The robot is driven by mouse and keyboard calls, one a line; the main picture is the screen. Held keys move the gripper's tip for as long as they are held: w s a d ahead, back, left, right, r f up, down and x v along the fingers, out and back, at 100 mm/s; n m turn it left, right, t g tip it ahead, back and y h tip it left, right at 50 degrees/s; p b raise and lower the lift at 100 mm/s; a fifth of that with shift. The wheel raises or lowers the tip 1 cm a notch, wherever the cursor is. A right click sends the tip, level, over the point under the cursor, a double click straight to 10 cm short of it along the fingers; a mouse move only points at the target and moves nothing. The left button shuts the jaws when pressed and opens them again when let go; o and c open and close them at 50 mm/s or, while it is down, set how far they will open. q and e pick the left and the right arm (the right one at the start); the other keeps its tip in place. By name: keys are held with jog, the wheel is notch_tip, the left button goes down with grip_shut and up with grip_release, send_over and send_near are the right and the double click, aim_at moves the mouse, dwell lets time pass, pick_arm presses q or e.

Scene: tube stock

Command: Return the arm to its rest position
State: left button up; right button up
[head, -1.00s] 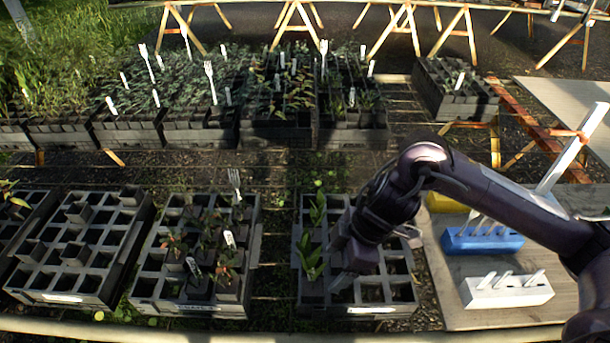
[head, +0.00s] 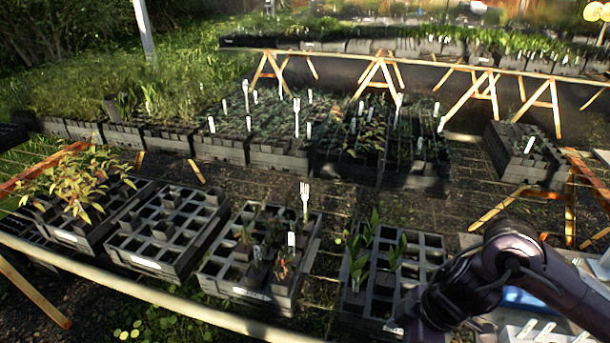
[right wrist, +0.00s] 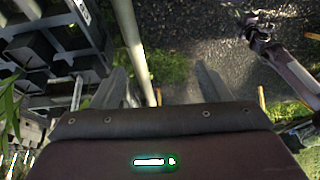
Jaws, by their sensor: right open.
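My right arm (head: 510,262) comes in at the lower right of the head view. Its wrist hangs down at the front right corner of a dark cell tray (head: 352,302) holding a few green seedlings (head: 358,262). The fingertips are cut off there. In the right wrist view my right gripper (right wrist: 162,85) has its two fingers wide apart with nothing between them. A dark arm end (right wrist: 260,30), seemingly my left one, shows at the upper right of that view, too small to read its jaws. The left arm is outside the head view.
A wooden rail (head: 150,292) crosses the front. More cell trays (head: 165,235) stand to the left, one with reddish plants (head: 80,185). Planted crates (head: 275,160) fill the row behind. A blue label holder (head: 520,300) lies at the lower right, partly behind my arm.

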jog(key=w+a+r+m+t+y, duration=0.1)
jog(key=w+a+r+t+y, duration=0.15)
jog(key=a, duration=0.45)
jog(key=w+a+r+t+y, duration=0.1)
jog(key=a+t, duration=0.3)
jog(key=a, duration=0.3)
jog(key=s+d+f+m+t+h, duration=0.1)
jog(key=s+d+f+m+h, duration=0.15)
jog(key=d+m+h, duration=0.5)
jog(key=s+d+f+m+g, duration=0.45)
jog(key=s+d+f, duration=0.25)
jog(key=s+d, duration=0.25)
notch_tip(320, 180, down, 29)
jog(key=s+g, duration=0.1)
jog(key=g, duration=0.1)
jog(key=s+d+f, duration=0.2)
jog(key=s+f, duration=0.7)
jog(key=s, duration=0.1)
jog(key=s+d+f, duration=0.1)
jog(key=s+f, duration=0.8)
jog(key=s, duration=0.1)
jog(key=shift+d+f+n+g+h, duration=0.15)
jog(key=shift+d+n+g+h, duration=0.15)
jog(key=shift+d+n+g, duration=0.1)
